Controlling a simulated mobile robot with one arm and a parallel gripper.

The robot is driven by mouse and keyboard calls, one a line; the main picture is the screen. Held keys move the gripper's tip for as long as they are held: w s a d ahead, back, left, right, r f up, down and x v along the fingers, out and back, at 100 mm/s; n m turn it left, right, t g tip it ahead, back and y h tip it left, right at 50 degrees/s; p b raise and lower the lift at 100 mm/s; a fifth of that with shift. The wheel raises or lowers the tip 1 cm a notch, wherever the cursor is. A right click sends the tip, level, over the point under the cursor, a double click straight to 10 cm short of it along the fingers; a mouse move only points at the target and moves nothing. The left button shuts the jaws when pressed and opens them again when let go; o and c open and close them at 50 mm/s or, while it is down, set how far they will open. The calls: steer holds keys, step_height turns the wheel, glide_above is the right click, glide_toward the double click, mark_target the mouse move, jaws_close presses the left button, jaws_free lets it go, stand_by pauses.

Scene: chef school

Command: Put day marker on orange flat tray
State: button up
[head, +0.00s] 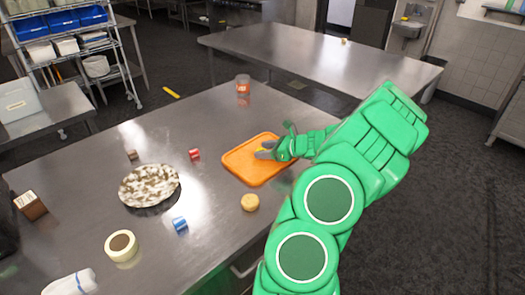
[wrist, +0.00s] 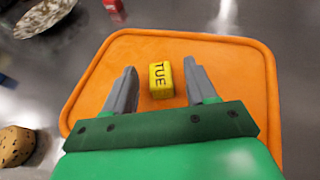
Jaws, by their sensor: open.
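The day marker is a small yellow block (wrist: 160,80) with "TUE" in dark letters on its side. It rests on the orange flat tray (wrist: 235,62) in the wrist view. My gripper (wrist: 166,82) is open, with its two grey fingers on either side of the yellow block and a visible gap to each. In the head view the orange tray (head: 240,168) lies flat on the steel table. My gripper (head: 262,152) is over the tray there and mostly hides the yellow block.
A marbled plate (head: 149,186), a red block (head: 194,153), a blue block (head: 179,224) and a tape roll (head: 121,246) are to the left. A jar (head: 242,84) stands behind. Bare table lies between them.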

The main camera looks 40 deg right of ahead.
steer(key=v, duration=1)
steer(key=shift+s+d+r, duration=0.15)
steer(key=shift+s+d, duration=0.05)
steer(key=shift+s, duration=0.1)
steer(key=w+a+r+n+g+y, duration=0.1)
steer(key=w+a+r+n+g, duration=0.2)
steer(key=a, duration=0.6)
steer(key=a+r+n+g+y, duration=0.1)
steer(key=a+r+n+y, duration=0.15)
steer(key=a+n, duration=0.4)
steer(key=w+a+r+n+g+y, duration=0.1)
steer(key=w+a+r+n+g, duration=0.15)
steer(key=a, duration=0.85)
steer(key=s+a+r+n+g+h, duration=0.1)
steer(key=s+a+r+n+g, duration=0.2)
steer(key=a, duration=0.5)
steer(key=s+a+r+n+g+h, duration=0.1)
steer(key=s+a+n+g, duration=0.1)
steer(key=s+a+n, duration=0.4)
steer(key=s+a+n+g+h, duration=0.1)
steer(key=s+a+n+h, duration=0.1)
steer(key=s+n, duration=0.3)
steer(key=s+a+r+n+g+h, duration=0.1)
steer(key=s+n+h, duration=0.4)
steer(key=s, duration=0.9)
steer(key=shift+a+n+g, duration=0.3)
steer(key=shift+a+g, duration=0.15)
steer(key=shift+a, duration=0.7)
steer(key=shift+h, duration=0.25)
